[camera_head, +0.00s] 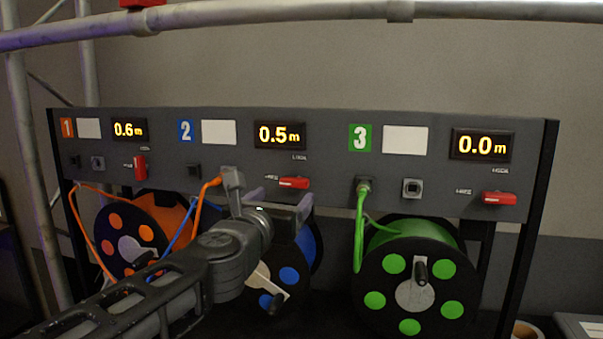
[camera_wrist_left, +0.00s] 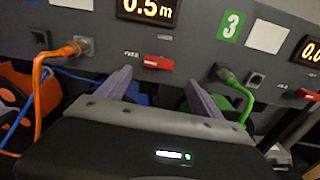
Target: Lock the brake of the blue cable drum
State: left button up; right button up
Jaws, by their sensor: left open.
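The blue cable drum (camera_head: 289,275) hangs under section 2 of the grey panel, partly hidden behind my left arm. Its red brake lever (camera_head: 294,183) lies horizontal below the 0.5 m display, with small blurred labels above it and to its left. In the left wrist view the red lever (camera_wrist_left: 158,62) shows just beyond the gap between the fingers. My left gripper (camera_head: 280,199) is open and empty, in front of the panel just below the lever. Its two purple-grey fingers (camera_wrist_left: 157,80) point at the panel; I cannot tell whether they touch anything.
An orange cable (camera_head: 205,192) is plugged into section 2, left of my gripper. The orange drum's red lever (camera_head: 140,167) stands upright. The green drum (camera_head: 410,280) has a horizontal red lever (camera_head: 499,198) and a plugged green cable (camera_head: 360,235). A truss tube (camera_head: 270,14) crosses above.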

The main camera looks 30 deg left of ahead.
aim_at(293, 182)
pick_arm(q)
jog(key=shift+s+a+r, duration=0.1)
jog(key=shift+s+r, duration=0.1)
jog(key=shift+r, duration=0.25)
jog(key=x, duration=0.8)
jog(key=shift+b, duration=0.4)
jog(key=shift+s, duration=0.1)
jog(key=shift+c, duration=0.5)
